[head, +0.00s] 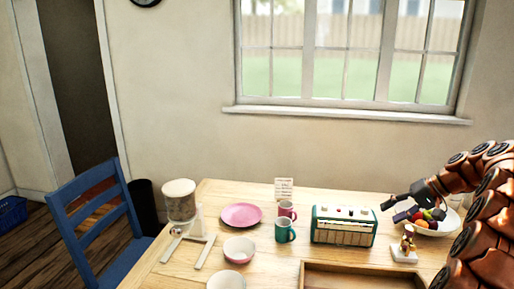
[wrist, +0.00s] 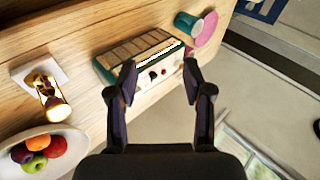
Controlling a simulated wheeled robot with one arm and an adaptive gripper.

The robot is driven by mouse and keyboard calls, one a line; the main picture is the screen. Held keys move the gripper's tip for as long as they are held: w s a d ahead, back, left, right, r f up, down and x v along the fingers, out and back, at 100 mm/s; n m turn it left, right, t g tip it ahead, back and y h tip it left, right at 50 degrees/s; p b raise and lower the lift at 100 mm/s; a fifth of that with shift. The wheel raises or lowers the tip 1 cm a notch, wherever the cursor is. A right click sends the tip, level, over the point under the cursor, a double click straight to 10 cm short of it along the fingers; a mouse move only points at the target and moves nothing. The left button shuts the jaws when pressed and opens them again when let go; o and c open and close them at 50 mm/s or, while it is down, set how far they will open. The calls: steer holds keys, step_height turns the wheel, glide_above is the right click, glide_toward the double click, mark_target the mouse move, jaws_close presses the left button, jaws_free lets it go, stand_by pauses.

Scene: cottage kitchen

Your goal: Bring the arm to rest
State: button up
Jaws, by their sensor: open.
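My gripper (head: 396,208) is at the right of the head view, with my arm curving in from the right edge. It hangs above the table, to the right of a teal and cream box with knobs (head: 343,226) and by the left rim of a white fruit bowl. In the wrist view, my gripper (wrist: 160,78) has its two dark fingers spread wide apart. Nothing is between them but the view of the box (wrist: 140,52) and table beyond. The gripper appears empty.
The wooden table (head: 200,262) bears a white bowl of fruit (head: 450,226), an hourglass (head: 407,238), a teal mug (head: 285,231), a pink plate (head: 241,215), a bowl (head: 239,250) and a wooden tray (head: 303,276). A blue chair (head: 103,222) stands left. A window (head: 350,55) is behind.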

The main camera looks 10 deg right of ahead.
steer(key=s+a+r+n+g+h+p, duration=0.15)
steer(key=s+a, duration=0.25)
steer(key=a, duration=0.5)
steer(key=s+a+r+g, duration=0.15)
steer(key=s+a, duration=0.25)
steer(key=a, duration=0.5)
steer(key=s+a+r+n+g+p, duration=0.1)
steer(key=s+a+g, duration=0.15)
steer(key=a, duration=0.65)
steer(key=s+a+f+n+h+p, duration=0.1)
steer(key=s+a+f+h, duration=0.1)
steer(key=s, duration=1.1)
steer(key=s+a+f+g+h+p, duration=0.1)
steer(key=s+a+f+h, duration=0.1)
steer(key=s, duration=1.2)
step_height(320, 180, down, 2)
steer(key=shift+s+a+f+n+h+p, duration=0.15)
steer(key=shift+a+n+h+p, duration=0.2)
steer(key=shift+h, duration=0.5)
